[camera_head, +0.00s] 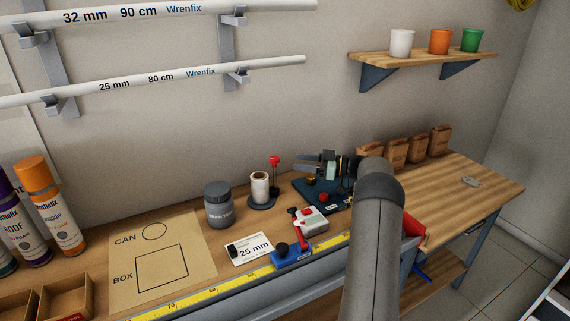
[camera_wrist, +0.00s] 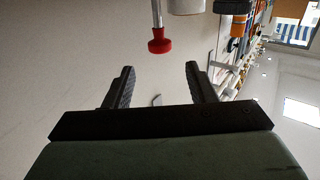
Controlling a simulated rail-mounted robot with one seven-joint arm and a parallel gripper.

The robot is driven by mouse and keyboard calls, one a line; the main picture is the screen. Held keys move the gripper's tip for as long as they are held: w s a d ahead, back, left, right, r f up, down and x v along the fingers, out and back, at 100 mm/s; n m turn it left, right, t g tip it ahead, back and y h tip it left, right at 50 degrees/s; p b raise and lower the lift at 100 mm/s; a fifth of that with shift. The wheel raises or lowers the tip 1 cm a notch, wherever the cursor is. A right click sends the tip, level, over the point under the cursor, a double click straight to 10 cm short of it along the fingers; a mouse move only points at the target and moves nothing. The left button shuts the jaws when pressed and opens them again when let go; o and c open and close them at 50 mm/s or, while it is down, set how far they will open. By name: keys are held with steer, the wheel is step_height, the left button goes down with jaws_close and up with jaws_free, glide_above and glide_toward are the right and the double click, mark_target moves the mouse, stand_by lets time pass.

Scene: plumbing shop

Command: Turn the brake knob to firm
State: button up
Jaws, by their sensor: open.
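A red knob (camera_head: 274,161) tops a thin upright stem beside a white roll (camera_head: 260,186) on a dark stand. I take it for the brake knob; no "firm" marking is readable. The knob is also in the wrist view (camera_wrist: 159,45), on a pale stem, lined up between the fingertips but beyond them. My gripper (camera_head: 299,164) is open and empty, to the right of the knob and pointing left at it, with a gap between. Its two black fingers also show in the wrist view (camera_wrist: 159,70).
A dark plate (camera_head: 318,196) with small red parts lies below my gripper. A grey jar (camera_head: 219,204) stands left of the roll. A red-and-white device (camera_head: 311,221) and a blue stop (camera_head: 291,256) are in front, by the yellow measuring tape (camera_head: 200,296). My arm hides part of the bench.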

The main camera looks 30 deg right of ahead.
steer(key=v, duration=0.7)
steer(key=shift+s+d+b, duration=0.2)
steer(key=shift+d+b, duration=0.05)
steer(key=shift+b, duration=0.2)
